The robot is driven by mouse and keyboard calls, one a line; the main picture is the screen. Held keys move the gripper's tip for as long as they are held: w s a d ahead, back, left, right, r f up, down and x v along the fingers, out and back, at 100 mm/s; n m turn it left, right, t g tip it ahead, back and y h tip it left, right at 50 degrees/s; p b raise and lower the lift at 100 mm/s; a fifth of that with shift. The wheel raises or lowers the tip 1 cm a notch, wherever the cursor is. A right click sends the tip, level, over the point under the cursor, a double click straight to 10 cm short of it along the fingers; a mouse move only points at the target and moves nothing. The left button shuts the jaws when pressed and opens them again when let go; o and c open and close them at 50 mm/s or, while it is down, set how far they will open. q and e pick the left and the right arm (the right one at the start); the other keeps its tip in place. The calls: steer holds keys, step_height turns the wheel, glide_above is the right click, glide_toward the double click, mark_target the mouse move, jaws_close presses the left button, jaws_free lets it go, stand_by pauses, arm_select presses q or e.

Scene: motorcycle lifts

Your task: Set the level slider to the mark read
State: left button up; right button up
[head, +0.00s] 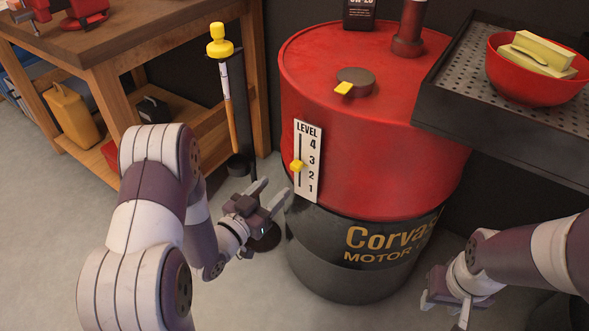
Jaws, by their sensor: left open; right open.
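The level slider's yellow knob (297,166) sits in a slot on a white LEVEL plate (308,183), numbered 4 at top to 1 at bottom. The knob is between 3 and 2, a little nearer 3. The plate is on the side of a red and black drum (370,170). A yellow-topped dipstick (227,105) stands upright against a black holder, white above and orange-brown below; its marks are too small to read. My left gripper (273,191) is open and empty, just left of and below the plate. My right gripper (446,308) is open and empty, low at the right.
The drum top holds a dark cap with a yellow tab (354,81), a dark bottle (359,12) and a red-brown spout (408,30). A black perforated tray (460,75) with a red bowl (530,85) overhangs at right. A wooden workbench (130,40) stands at left.

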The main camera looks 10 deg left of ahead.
mark_target(294, 168)
arm_select(q)
steer(key=b+x, duration=0.1)
steer(key=x, duration=0.7)
steer(key=shift+w+d, duration=0.15)
steer(key=shift+w, duration=0.2)
jaws_close()
